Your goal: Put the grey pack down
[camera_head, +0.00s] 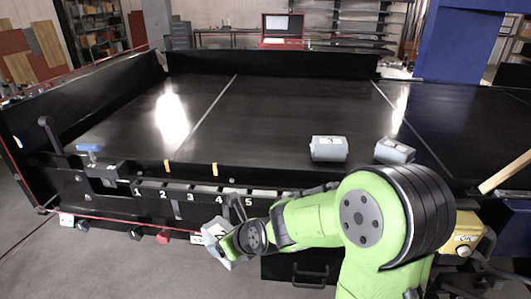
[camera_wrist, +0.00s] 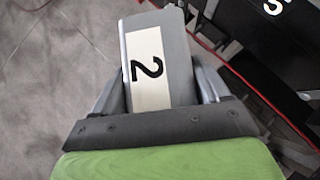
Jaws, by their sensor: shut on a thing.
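The grey pack (camera_wrist: 176,55) is in my gripper and bears a white label with a black "2". In the wrist view it sits between the two fingers of my gripper (camera_wrist: 160,95), over the grey floor. In the head view the pack (camera_head: 217,252) hangs in front of the conveyor's near side, below the numbered slots. My gripper (camera_head: 231,241) is shut on it there, partly hidden by my own arm.
The black conveyor (camera_head: 260,110) has two grey packs on it, one left (camera_head: 329,149) and one right (camera_head: 394,151). Numbered slots (camera_head: 192,194) run along its near edge. A yellow box (camera_head: 461,247) is at the right.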

